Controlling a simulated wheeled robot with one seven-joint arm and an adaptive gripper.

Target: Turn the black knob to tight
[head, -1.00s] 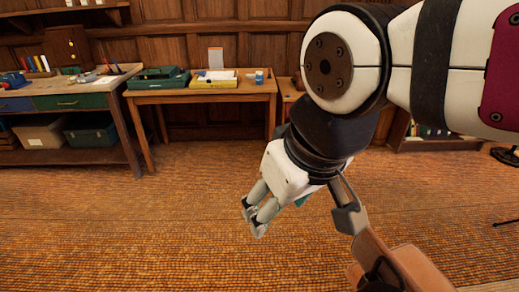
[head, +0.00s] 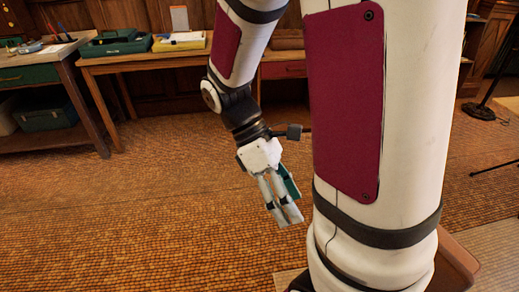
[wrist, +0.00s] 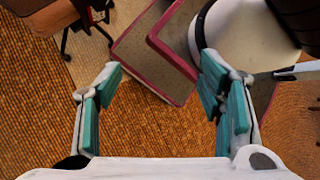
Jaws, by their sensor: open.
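I cannot make out the black knob in any current view. My gripper (head: 287,214) hangs low in the middle of the head view, pointing down above the woven floor, with its fingers apart from any object.
A wooden table (head: 143,66) at the back holds a green case (head: 115,42) and a yellow tray (head: 180,41). A workbench (head: 62,76) stands at the left. A dark stand (head: 479,111) is at the right. Floor (head: 130,200) at left front is clear.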

